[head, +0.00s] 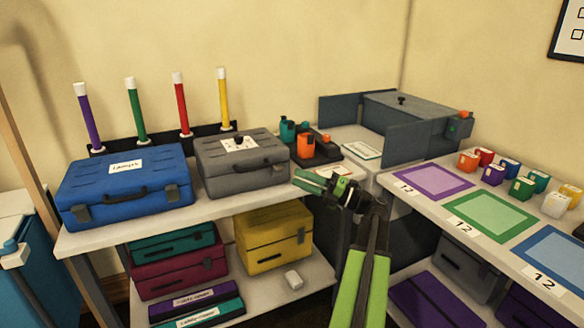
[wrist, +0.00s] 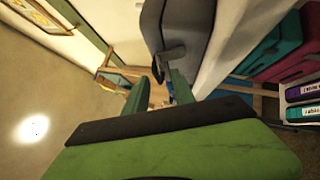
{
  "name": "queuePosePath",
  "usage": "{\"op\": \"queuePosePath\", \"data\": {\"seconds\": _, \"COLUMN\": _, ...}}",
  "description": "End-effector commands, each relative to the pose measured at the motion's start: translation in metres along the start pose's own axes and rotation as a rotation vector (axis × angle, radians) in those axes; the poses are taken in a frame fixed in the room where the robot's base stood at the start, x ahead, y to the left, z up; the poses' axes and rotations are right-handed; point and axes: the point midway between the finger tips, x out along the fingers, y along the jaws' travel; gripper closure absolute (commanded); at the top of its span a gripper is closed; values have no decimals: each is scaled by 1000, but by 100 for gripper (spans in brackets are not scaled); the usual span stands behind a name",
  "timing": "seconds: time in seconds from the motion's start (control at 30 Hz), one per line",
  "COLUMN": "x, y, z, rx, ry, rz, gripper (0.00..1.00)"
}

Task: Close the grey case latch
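The grey case (head: 240,178) stands on the white shelf top beside a blue case, with its lid down. A dark handle (head: 262,165) sits on its front; how its latch stands is too small to tell in the head view. My gripper (head: 306,181) is just right of the case's front right corner. In the wrist view the grey case (wrist: 178,22) is at the top, with a dark protruding part (wrist: 171,52), which may be the latch or handle, close to the fingertips. My gripper (wrist: 160,84) has its green fingers apart, with nothing seen between them. Contact cannot be told.
The blue case (head: 125,186) is left of the grey case. Orange and teal items (head: 305,145) stand behind my gripper. A yellow case (head: 273,238) is on the lower shelf. The right-hand table holds coloured mats (head: 433,181) and small blocks. Open floor lies in front.

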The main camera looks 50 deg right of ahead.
Motion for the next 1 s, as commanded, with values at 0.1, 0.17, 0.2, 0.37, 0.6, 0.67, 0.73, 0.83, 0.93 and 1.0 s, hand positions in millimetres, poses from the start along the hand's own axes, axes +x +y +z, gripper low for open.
{"op": "queuePosePath", "data": {"seconds": 0.1, "x": 26, "y": 2, "z": 0, "rx": 1, "ry": 2, "rz": 1, "gripper": 69}}
{"op": "queuePosePath", "data": {"seconds": 0.17, "x": 35, "y": 2, "z": 0, "rx": 1, "ry": 1, "rz": 1, "gripper": 69}}
{"op": "queuePosePath", "data": {"seconds": 0.2, "x": 40, "y": 1, "z": 0, "rx": 1, "ry": 1, "rz": 1, "gripper": 69}}
{"op": "queuePosePath", "data": {"seconds": 0.37, "x": 49, "y": 0, "z": 0, "rx": 1, "ry": -1, "rz": 0, "gripper": 69}}
{"op": "queuePosePath", "data": {"seconds": 0.6, "x": 50, "y": 0, "z": 0, "rx": 1, "ry": 0, "rz": 0, "gripper": 69}}
{"op": "queuePosePath", "data": {"seconds": 0.67, "x": 50, "y": 0, "z": 0, "rx": 1, "ry": 0, "rz": 0, "gripper": 77}}
{"op": "queuePosePath", "data": {"seconds": 0.73, "x": 49, "y": 0, "z": 0, "rx": 1, "ry": 0, "rz": 0, "gripper": 86}}
{"op": "queuePosePath", "data": {"seconds": 0.83, "x": 50, "y": 0, "z": 0, "rx": 1, "ry": 0, "rz": 1, "gripper": 99}}
{"op": "queuePosePath", "data": {"seconds": 0.93, "x": 50, "y": 0, "z": 0, "rx": 1, "ry": 0, "rz": 1, "gripper": 100}}
{"op": "queuePosePath", "data": {"seconds": 1.0, "x": 50, "y": 0, "z": 0, "rx": 1, "ry": 0, "rz": 1, "gripper": 100}}
